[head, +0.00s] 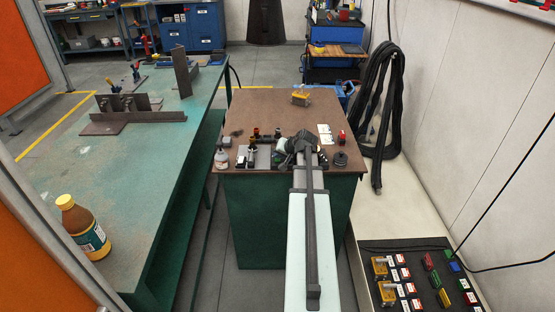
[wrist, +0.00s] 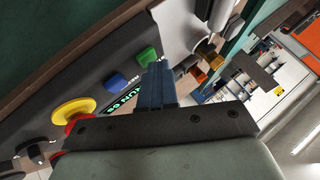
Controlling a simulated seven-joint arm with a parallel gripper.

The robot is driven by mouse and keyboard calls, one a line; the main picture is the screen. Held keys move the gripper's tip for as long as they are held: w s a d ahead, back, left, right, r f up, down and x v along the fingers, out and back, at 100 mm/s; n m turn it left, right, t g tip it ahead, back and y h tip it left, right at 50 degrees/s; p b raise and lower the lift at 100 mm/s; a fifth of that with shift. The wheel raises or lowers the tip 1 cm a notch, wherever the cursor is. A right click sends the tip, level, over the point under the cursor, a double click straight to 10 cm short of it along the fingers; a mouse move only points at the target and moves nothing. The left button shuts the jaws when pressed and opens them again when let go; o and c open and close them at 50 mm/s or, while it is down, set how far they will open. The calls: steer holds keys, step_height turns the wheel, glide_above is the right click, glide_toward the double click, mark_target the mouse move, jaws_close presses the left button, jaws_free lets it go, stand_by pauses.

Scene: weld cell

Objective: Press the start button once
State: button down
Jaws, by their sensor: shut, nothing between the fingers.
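A dark control panel (wrist: 60,85) fills the left of the wrist view. It carries a green button (wrist: 148,56), a blue button (wrist: 115,83) and a yellow mushroom button (wrist: 73,109) with red beneath it. I cannot read which one is labelled start. My gripper (wrist: 157,68) is shut and empty, its blue-grey fingers together, with the tips just beside the green button in the picture. I cannot tell whether they touch it. A display with green lettering (wrist: 123,103) is partly hidden by the fingers. In the head view my gripper (head: 296,142) is over the brown-topped bench (head: 262,105).
A yellow-and-grey device (head: 300,97), a red item (head: 342,136) and a dark round piece (head: 340,159) are also on the bench. A green table (head: 150,165) with metal parts lies left. The bench's back is mostly clear.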

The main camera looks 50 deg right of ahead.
mark_target(279, 160)
steer(key=shift+r, duration=0.85)
steer(key=shift+r, duration=2.5)
